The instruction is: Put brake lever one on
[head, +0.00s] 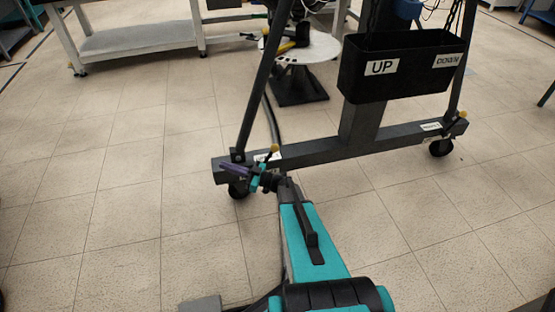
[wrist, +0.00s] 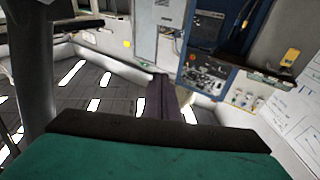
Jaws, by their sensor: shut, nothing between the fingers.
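A dark wheeled frame stands in the head view. A lever with a yellow knob (head: 274,149) sits by its left caster (head: 238,190), beside a small white label. A second yellow-knobbed lever (head: 462,114) sits by the right caster (head: 440,147), also near a label. The labels are too small to read, so I cannot tell which lever is one. My gripper (head: 232,171), with purple fingers, is shut and empty in front of the left caster. It partly covers the frame's left end and the lever's base; I cannot tell whether it touches them. Its fingers also show in the wrist view (wrist: 161,100).
A black bin (head: 405,68) marked UP and DOWN hangs on the frame. A round white plate (head: 307,48) on a black stand and a grey bench (head: 135,38) are behind. Tiled floor is open at left and right. The wrist view shows ceiling lights and a blue cabinet (wrist: 212,45).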

